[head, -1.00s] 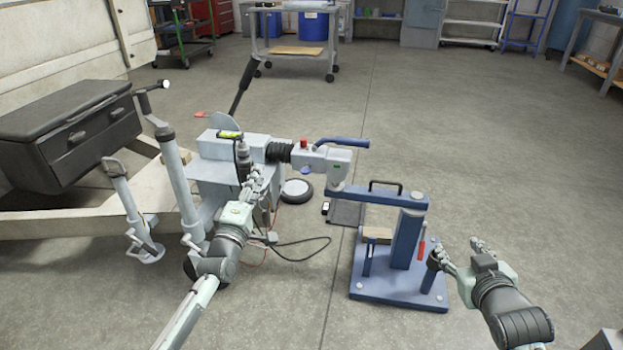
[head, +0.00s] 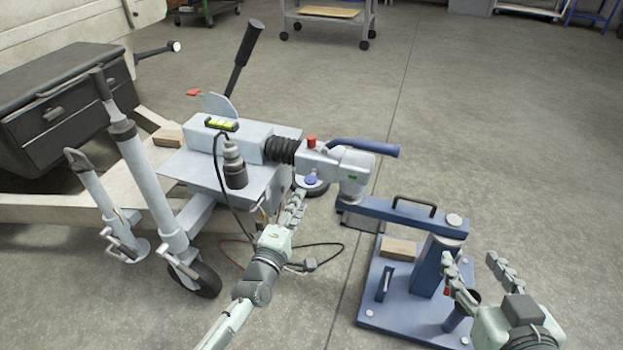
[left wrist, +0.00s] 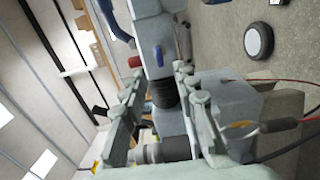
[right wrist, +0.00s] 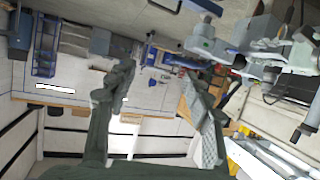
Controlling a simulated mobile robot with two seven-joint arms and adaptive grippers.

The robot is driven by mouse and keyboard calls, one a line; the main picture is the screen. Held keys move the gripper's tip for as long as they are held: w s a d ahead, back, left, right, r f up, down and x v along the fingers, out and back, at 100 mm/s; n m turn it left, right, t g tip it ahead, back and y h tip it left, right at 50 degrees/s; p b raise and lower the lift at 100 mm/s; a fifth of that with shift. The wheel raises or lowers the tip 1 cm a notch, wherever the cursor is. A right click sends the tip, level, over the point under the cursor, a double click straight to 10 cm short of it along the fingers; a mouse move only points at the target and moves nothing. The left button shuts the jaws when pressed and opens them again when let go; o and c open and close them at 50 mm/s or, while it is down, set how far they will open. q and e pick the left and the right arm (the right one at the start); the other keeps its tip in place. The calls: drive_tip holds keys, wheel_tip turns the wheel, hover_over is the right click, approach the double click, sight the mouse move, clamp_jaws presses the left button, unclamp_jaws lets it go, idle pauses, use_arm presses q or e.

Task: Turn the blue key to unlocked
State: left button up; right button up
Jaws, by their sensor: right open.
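The blue key (head: 311,181) is on the near side of the grey coupling head (head: 318,158), below the red knob (head: 311,141). In the left wrist view the blue key (left wrist: 158,55) shows upright in the picture, just beyond the fingertips. My left gripper (head: 299,197) is just below and left of the key in the head view. Its fingers are parted in the left wrist view (left wrist: 160,74), with nothing between them, and look apart from the key. My right gripper (head: 470,260) is open and empty, in front of the blue stand.
The blue stand (head: 385,310) with its post and arm is under and right of the coupling. A blue handle (head: 365,147) sticks out above it. The jockey stands (head: 150,185) are at left. A cable (head: 325,247) lies on the floor. Floor at right is clear.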

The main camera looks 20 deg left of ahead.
sight(312, 178)
use_arm(q)
drive_tip(key=w, duration=0.6)
drive_tip(key=shift+w+b, duration=0.3)
drive_tip(key=shift+b, duration=0.05)
use_arm(e)
drive_tip(key=shift+w+a+r+t+y, duration=0.15)
drive_tip(key=shift+a+r+t+y, duration=0.3)
drive_tip(key=shift+r, duration=0.55)
drive_tip(key=shift+w+a+r+t+y, duration=0.1)
drive_tip(key=shift+a+r+t+y, duration=0.15)
drive_tip(key=shift+a+r+t, duration=0.45)
use_arm(q)
drive_tip(key=shift+d, duration=0.1)
use_arm(e)
drive_tip(key=shift+r, duration=0.25)
use_arm(q)
clamp_jaws()
